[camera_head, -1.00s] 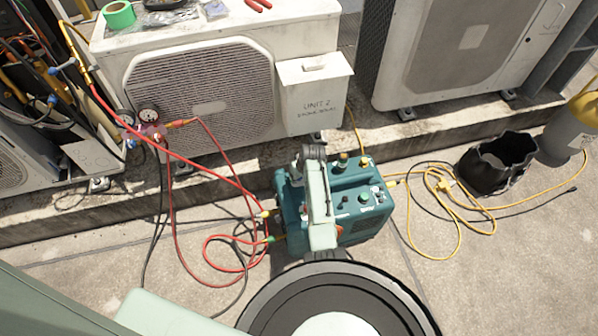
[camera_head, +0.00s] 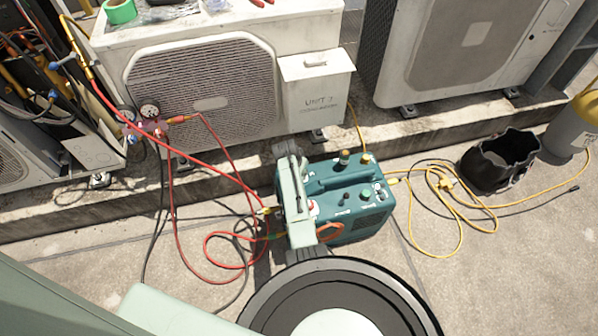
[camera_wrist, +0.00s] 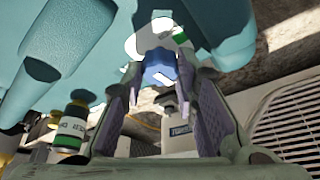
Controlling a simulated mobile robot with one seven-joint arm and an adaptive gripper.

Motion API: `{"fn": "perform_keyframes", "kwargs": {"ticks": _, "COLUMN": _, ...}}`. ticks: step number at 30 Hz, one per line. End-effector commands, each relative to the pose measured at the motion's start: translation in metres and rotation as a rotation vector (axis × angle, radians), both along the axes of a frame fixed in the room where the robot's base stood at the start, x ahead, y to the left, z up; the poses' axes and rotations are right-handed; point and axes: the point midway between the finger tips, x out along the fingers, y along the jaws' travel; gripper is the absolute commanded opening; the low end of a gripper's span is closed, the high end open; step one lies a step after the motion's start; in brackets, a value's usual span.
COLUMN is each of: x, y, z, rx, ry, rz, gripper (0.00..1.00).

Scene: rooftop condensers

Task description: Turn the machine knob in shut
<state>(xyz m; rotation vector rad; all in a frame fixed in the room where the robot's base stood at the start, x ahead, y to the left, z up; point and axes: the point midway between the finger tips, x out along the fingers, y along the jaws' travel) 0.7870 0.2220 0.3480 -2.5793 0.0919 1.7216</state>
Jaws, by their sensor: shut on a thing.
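The teal machine (camera_head: 345,212) stands on the concrete in front of the condenser, with a carry handle, dark knobs and fittings on top. In the wrist view its teal body (camera_wrist: 60,45) fills the upper left. A blue knob (camera_wrist: 159,69) sits between the fingertips of my gripper (camera_wrist: 160,76), which is shut on it. A white patch with a green mark on the machine lies just beyond the knob. In the head view my pale green arm stands over the machine's left end and hides that side and the knob.
Red hoses (camera_head: 205,172) run from a gauge manifold (camera_head: 150,122) to the machine's left side. The condenser (camera_head: 205,90) stands close behind on a concrete ledge.

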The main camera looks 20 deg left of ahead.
Motion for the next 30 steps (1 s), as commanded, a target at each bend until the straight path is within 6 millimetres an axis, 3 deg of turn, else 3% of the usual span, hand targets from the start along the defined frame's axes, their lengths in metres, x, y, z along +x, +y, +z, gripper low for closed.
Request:
{"fn": "perform_keyframes", "kwargs": {"ticks": 9, "x": 0.0000, "y": 0.0007, "z": -0.0004, "rx": 0.001, "ry": 0.002, "rz": -0.100, "gripper": 0.00}}
{"fn": "perform_keyframes", "kwargs": {"ticks": 23, "x": 0.0000, "y": 0.0005, "z": 0.0000, "rx": 0.000, "ry": 0.001, "rz": -0.114, "gripper": 0.00}}
{"fn": "perform_keyframes", "kwargs": {"ticks": 24, "x": -0.0001, "y": 0.0005, "z": 0.0000, "rx": 0.000, "ry": 0.001, "rz": -0.114, "gripper": 0.28}}
{"fn": "perform_keyframes", "kwargs": {"ticks": 30, "x": -0.0001, "y": 0.0005, "z": 0.0000, "rx": 0.001, "ry": 0.001, "rz": -0.113, "gripper": 0.41}}
